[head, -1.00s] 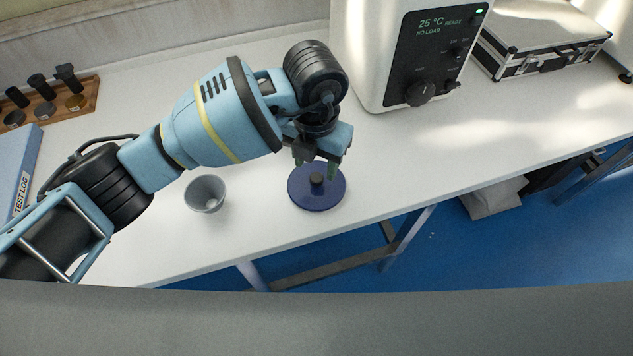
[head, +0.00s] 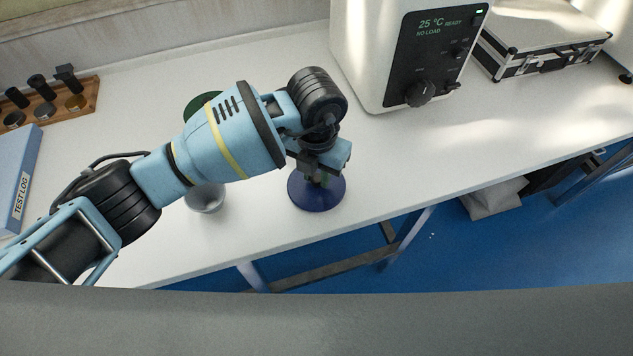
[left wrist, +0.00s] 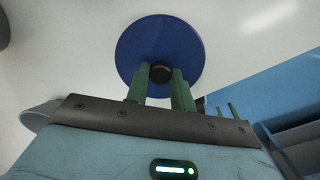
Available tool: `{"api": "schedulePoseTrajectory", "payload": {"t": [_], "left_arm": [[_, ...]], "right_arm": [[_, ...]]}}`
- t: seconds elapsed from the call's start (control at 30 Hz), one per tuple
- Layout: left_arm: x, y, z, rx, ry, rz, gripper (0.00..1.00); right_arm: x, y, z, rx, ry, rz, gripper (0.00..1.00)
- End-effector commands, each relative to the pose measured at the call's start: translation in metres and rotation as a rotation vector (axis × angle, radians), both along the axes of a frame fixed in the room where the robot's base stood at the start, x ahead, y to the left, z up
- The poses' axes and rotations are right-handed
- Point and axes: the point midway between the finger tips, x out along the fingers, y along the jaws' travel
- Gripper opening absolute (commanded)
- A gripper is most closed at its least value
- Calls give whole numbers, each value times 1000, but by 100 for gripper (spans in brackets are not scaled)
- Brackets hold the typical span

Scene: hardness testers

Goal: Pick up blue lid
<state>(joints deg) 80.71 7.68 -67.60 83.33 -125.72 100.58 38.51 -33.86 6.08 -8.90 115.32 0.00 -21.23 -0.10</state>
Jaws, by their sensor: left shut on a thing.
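The blue lid (head: 318,199) is a round dark blue disc with a black knob. It lies at the front part of the white table in the head view, with no clear gap under it. My left gripper (head: 321,179) is above the lid, fingers pointing down, shut on its knob. In the left wrist view the lid (left wrist: 141,46) shows whole, and its black knob (left wrist: 160,73) sits between the green fingertips of my left gripper (left wrist: 161,79). My right gripper is in neither view.
A grey cup (head: 205,200) stands left of the lid, partly behind my arm. A green round thing (head: 203,103) shows behind my arm. A white machine (head: 372,50) and a case (head: 540,38) stand at the back right. The table's front edge is close to the lid.

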Motion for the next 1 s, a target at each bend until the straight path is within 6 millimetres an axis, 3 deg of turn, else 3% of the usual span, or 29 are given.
{"api": "schedulePoseTrajectory", "payload": {"t": [0.27,0.57,1.0], "left_arm": [[0,0,4,-1,-2,0,1],[1,0,36,0,-3,-1,1],[-101,-33,45,-2,1,-8,1]], "right_arm": [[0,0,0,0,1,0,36],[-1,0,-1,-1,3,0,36],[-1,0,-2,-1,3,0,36]]}}
